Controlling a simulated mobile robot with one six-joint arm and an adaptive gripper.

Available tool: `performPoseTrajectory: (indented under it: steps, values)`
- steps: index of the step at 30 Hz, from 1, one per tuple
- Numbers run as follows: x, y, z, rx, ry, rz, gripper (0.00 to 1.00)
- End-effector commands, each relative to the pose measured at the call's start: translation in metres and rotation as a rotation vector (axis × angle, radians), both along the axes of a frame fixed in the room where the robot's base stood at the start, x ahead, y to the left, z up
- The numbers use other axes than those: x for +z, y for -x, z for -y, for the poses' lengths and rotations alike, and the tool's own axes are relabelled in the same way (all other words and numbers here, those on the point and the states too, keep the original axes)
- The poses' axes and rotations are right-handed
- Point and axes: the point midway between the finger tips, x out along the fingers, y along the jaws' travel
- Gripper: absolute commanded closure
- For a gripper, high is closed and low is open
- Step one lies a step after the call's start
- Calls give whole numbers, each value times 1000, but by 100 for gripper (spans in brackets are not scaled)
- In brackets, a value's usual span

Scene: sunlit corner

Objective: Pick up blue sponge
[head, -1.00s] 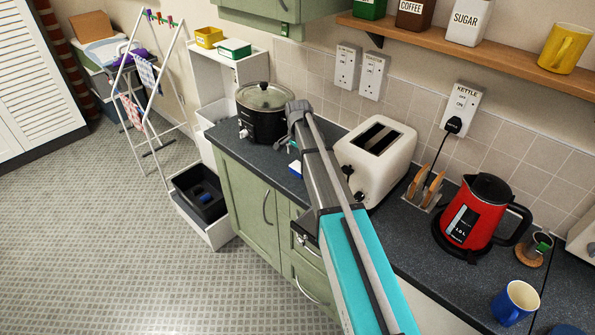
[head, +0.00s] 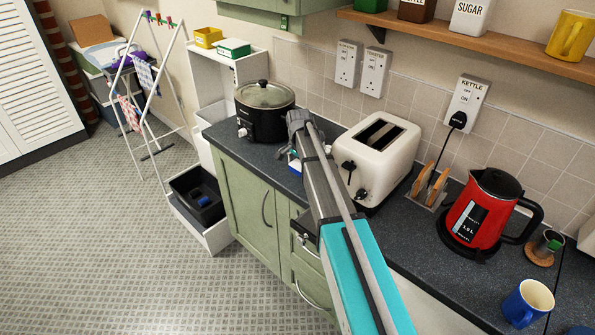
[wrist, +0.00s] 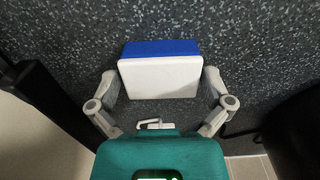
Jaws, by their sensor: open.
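The blue sponge (wrist: 160,48) lies on the dark worktop, blue on one side and white on the other. In the head view the sponge (head: 295,168) is partly hidden behind my arm, between the slow cooker and the toaster. My gripper (wrist: 162,82) is open, with one finger on each side of the sponge in the wrist view. The left finger looks very close to the white part's edge; whether either finger touches it I cannot tell. In the head view my gripper (head: 292,150) points down over the sponge.
The black slow cooker (head: 265,115) stands left of my gripper and the white toaster (head: 375,160) close on its right. The tiled wall (head: 315,78) is behind. A red kettle (head: 484,210) and a blue mug (head: 526,303) stand further right.

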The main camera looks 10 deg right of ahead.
Motion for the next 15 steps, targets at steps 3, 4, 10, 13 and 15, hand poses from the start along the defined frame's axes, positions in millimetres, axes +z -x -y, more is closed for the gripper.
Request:
performPoseTrajectory:
  steps: [3, 4, 10, 13, 15]
  values:
    - [0, 0, 0, 0, 0, 0, 0]
    - [0, 0, 0, 0, 0, 0, 0]
    - [0, 0, 0, 0, 0, 0, 0]
    - [0, 0, 0, 0, 0, 0, 0]
    - [0, 0, 0, 0, 0, 0, 11]
